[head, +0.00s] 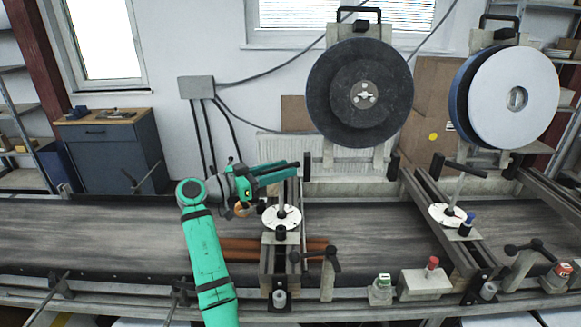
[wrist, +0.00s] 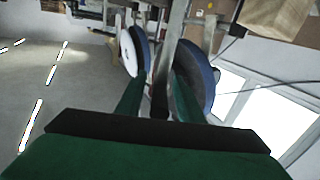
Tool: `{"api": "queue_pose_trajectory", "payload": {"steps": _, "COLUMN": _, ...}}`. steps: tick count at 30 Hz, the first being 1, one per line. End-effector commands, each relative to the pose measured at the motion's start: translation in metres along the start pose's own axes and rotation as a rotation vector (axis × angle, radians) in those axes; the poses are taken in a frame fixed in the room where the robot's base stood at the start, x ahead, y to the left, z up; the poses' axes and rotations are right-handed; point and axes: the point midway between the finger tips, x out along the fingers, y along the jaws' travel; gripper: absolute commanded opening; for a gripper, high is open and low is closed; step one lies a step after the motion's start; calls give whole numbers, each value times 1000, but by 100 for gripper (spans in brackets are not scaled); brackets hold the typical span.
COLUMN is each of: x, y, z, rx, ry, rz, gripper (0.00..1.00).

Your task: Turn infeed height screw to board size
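In the head view a height screw (head: 282,191) stands upright on a round white dial (head: 276,219), on the left crossbeam over the belt. My teal gripper (head: 296,170) lies level at the top of this screw. In the wrist view its two fingers (wrist: 158,100) stand apart. A grey post and a dark part show between or behind them; I cannot tell if the fingers touch these. The top of the screw is largely hidden by the fingers. A brown board (head: 240,244) lies on the belt under the crossbeam.
A second screw with a black crank (head: 465,168) and dial (head: 446,215) stands on the right crossbeam. A dark disc (head: 345,80) and a white disc (head: 515,98) hang behind the belt (head: 110,240).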

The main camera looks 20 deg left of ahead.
Motion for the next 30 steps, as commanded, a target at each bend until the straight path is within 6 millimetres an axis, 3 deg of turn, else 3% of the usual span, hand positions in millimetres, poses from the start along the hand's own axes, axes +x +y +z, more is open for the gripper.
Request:
{"api": "queue_pose_trajectory", "payload": {"steps": 13, "x": 4, "y": 2, "z": 0, "rx": 0, "ry": 0, "rz": -4, "gripper": 34}}
{"api": "queue_pose_trajectory", "payload": {"steps": 17, "x": 4, "y": 1, "z": 0, "rx": 0, "ry": 0, "rz": -4, "gripper": 3}}
{"api": "queue_pose_trajectory", "payload": {"steps": 18, "x": 4, "y": 1, "z": 0, "rx": 0, "ry": 0, "rz": -4, "gripper": 0}}
{"api": "queue_pose_trajectory", "payload": {"steps": 30, "x": 4, "y": 2, "z": 0, "rx": 1, "ry": 5, "rz": -71, "gripper": 0}}
